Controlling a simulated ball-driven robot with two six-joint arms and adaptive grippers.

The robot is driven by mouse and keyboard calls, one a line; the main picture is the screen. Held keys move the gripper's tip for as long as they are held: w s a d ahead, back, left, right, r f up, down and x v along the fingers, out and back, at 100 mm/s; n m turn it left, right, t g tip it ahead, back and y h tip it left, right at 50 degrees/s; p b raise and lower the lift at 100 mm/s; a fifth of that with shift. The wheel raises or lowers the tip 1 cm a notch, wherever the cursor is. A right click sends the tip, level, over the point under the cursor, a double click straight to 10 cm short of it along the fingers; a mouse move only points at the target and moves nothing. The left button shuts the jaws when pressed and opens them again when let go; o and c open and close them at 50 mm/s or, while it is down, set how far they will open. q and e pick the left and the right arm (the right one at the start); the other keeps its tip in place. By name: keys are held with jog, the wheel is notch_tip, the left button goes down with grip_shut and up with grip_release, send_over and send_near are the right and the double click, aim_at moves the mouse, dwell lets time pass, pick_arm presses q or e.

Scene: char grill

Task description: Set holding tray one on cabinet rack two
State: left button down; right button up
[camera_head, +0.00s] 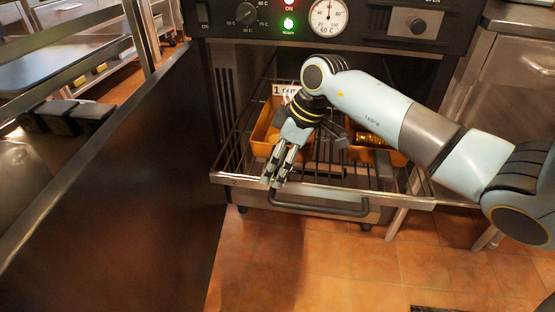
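An orange tray (263,137) with a white label that starts with "1" sits at the left on a wire rack (231,158). The rack extends from the open cabinet, and its front bar (330,188) shows. My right gripper (275,181) points down in front of the labelled tray, with its fingertips at the front bar. Its two fingers look close together; I cannot tell whether they hold anything. My wrist hides part of the labelled tray. A second orange tray (392,158) with golden contents stands at the right, partly behind my arm. My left gripper is not in view.
The cabinet's control panel (385,18) with a dial and lit lamps is above. A large dark panel (120,190) stands at the left. A metal counter (525,18) is at the right. The tiled floor (330,265) in front is mostly clear.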

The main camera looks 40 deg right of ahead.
jog(key=shift+d+r, duration=0.15)
jog(key=shift+r, duration=0.3)
jog(key=p+v, duration=0.4)
jog(key=v, duration=0.7)
jog(key=shift+s, duration=0.1)
